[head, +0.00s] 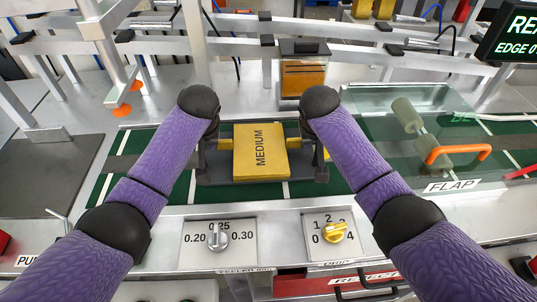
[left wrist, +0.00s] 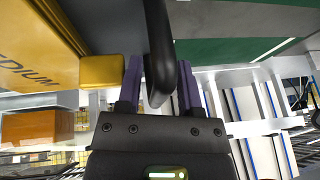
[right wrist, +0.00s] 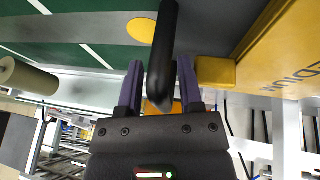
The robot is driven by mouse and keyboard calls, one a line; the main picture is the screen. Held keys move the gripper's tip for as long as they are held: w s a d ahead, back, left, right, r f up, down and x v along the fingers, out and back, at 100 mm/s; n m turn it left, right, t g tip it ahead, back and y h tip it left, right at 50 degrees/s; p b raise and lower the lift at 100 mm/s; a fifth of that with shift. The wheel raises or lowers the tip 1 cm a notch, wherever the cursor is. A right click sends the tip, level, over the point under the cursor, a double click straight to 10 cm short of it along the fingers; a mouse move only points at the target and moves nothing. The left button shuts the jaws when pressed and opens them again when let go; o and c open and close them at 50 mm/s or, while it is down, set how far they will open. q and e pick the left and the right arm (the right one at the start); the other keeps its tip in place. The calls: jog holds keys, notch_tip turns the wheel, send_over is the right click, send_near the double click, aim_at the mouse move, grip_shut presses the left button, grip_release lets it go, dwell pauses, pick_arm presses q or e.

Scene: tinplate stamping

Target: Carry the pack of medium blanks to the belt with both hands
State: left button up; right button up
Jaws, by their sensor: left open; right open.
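The yellow pack (head: 262,153) marked MEDIUM lies in a dark tray (head: 308,174) over the green belt (head: 340,186), in the middle of the head view. The tray appears to rest on the belt. My left gripper (left wrist: 160,80) is open, with its purple fingers on either side of a dark handle bar (left wrist: 158,40). My right gripper (right wrist: 160,80) is open, with its fingers on either side of the other handle bar (right wrist: 162,45). The yellow pack also shows in the left wrist view (left wrist: 35,50) and the right wrist view (right wrist: 285,50). In the head view my forearms mostly hide both grippers.
A clear flap with an orange handle (head: 458,154) covers the belt at the right. Two dial panels (head: 219,240) stand in front. A case with orange-brown contents (head: 303,78) and metal rails (head: 350,55) stand behind. A dark plate (head: 45,175) lies at the left.

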jog(key=shift+a+r, duration=0.1)
jog(key=shift+r, duration=0.15)
pick_arm(q)
jog(key=v, duration=0.7)
jog(key=shift+r, duration=0.25)
pick_arm(e)
jog(key=v, duration=1.1)
jog(key=shift+s+r, duration=0.15)
jog(key=shift+s, duration=0.05)
pick_arm(q)
jog(key=shift+s+d, duration=0.1)
jog(key=shift+s, duration=0.05)
